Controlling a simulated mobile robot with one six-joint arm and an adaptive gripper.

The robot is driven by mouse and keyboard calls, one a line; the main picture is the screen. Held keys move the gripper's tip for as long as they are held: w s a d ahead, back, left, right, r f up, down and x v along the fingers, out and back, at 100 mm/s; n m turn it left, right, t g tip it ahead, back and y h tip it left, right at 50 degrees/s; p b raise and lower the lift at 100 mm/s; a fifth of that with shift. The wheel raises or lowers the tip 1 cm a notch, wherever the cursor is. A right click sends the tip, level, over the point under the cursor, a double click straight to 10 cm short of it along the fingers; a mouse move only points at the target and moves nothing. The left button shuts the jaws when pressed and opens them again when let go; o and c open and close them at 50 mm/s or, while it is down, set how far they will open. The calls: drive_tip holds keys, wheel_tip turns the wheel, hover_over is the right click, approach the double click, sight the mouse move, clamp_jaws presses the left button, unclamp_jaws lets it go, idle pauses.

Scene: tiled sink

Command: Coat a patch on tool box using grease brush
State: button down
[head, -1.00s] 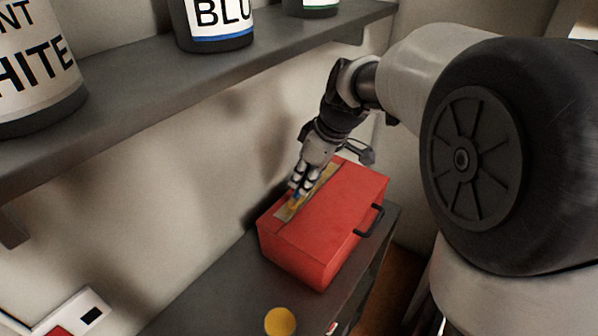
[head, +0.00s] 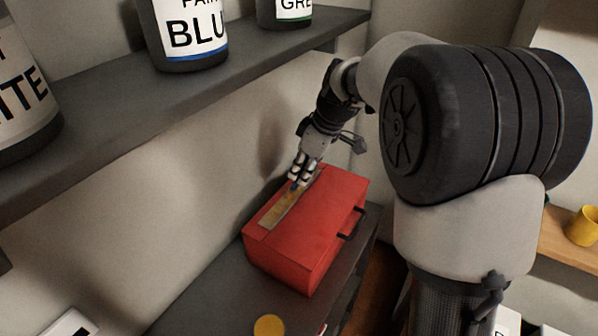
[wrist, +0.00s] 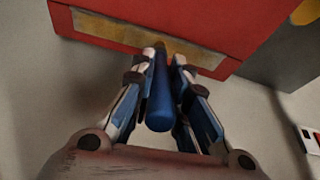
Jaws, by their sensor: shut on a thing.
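The red tool box (head: 305,240) stands on a dark grey surface against the wall. A long tan patch (head: 276,210) lies along its top, near the wall side. My gripper (head: 296,183) is over the patch, pointing down. In the wrist view my gripper (wrist: 160,75) is shut on the blue handle of the grease brush (wrist: 160,100). The brush reaches the patch (wrist: 130,33) on the box (wrist: 250,20). The bristles are hidden, so I cannot tell exactly how they touch the surface.
A dark shelf (head: 120,105) with paint containers overhangs on the left. A round yellow-topped thing (head: 268,326) is in front of the box. The box's black handle (head: 351,226) sticks out on the right. A yellow cup (head: 583,227) stands on a wooden shelf at far right.

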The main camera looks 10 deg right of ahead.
drive_tip(key=shift+w+d+p, duration=3.8)
drive_tip(key=shift+w+d, duration=1.15)
drive_tip(key=s+a+b, duration=1.2)
drive_tip(key=s+a, duration=0.5)
drive_tip(key=shift+s+a, duration=0.2)
drive_tip(key=shift+s, duration=0.05)
drive_tip(key=shift+r, duration=0.1)
drive_tip(key=shift+r+p, duration=2.35)
drive_tip(key=shift+r, duration=0.55)
